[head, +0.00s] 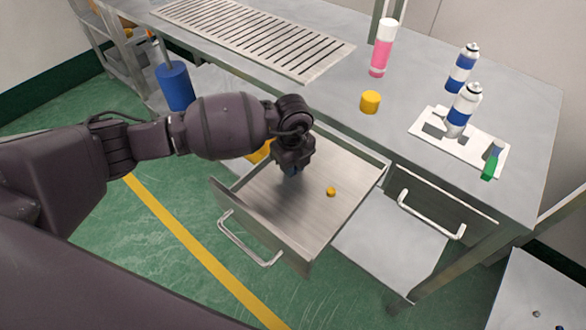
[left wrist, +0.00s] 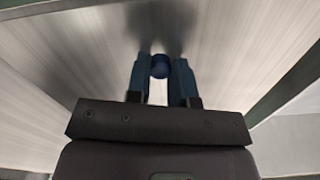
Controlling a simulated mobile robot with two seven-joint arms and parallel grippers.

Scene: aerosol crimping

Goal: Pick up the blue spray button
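The blue spray button (left wrist: 160,66) is a small round blue piece between the fingertips of my left gripper (left wrist: 160,72) in the left wrist view. Both fingers seem to touch its sides. In the head view my left gripper (head: 290,168) points down into the open drawer (head: 285,205), and it mostly hides the blue button there. I cannot tell whether the button still touches the drawer floor. My right gripper is not in view.
A small yellow button (head: 331,191) lies in the drawer, right of my gripper. The drawer's walls surround the gripper. On the table (head: 345,95) stand a yellow cap (head: 370,102), a pink bottle (head: 382,50) and a white holder (head: 478,150) with blue-and-white cans.

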